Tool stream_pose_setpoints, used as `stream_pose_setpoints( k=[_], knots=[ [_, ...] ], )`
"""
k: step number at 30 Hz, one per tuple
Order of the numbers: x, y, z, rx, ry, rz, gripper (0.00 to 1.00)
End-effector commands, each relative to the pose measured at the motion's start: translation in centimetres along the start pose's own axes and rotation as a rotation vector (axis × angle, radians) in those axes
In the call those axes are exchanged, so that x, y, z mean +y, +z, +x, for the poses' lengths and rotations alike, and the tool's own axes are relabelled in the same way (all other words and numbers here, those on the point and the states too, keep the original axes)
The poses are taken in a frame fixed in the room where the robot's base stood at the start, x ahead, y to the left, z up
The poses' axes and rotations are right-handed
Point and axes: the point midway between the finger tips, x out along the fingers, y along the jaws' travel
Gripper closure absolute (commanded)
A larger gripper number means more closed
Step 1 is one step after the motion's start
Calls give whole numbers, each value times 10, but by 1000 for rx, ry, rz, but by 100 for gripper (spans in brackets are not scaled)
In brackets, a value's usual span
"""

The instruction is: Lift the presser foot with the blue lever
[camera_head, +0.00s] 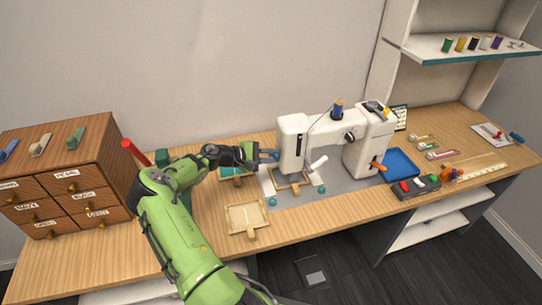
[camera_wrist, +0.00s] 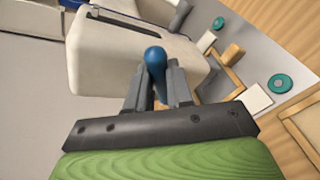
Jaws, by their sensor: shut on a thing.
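A white sewing machine (camera_head: 320,128) stands on the wooden table. The blue lever (camera_wrist: 155,60) sits at the left end of the machine's head, and its rounded tip shows between my fingers in the wrist view. My gripper (camera_wrist: 156,88) is shut on the blue lever. In the head view my gripper (camera_head: 266,156) reaches the machine's head from the left, and a bit of blue shows at its tip. The presser foot is too small or hidden to make out. A wooden frame (camera_head: 277,187) lies under the needle area.
A drawer cabinet (camera_head: 66,165) stands at the left. A blue tray (camera_head: 400,162) lies right of the machine. Teal discs (camera_wrist: 280,83) lie on the grey mat.

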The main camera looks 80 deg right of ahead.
Motion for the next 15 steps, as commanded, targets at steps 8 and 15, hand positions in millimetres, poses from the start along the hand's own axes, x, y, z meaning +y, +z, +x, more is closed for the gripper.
stream_pose_setpoints(
  k=[8, 15],
  knots=[
    [0, 0, 0, 1, 1, -1, 54],
    [0, 0, -2, 1, 1, 0, 54]
  ],
)
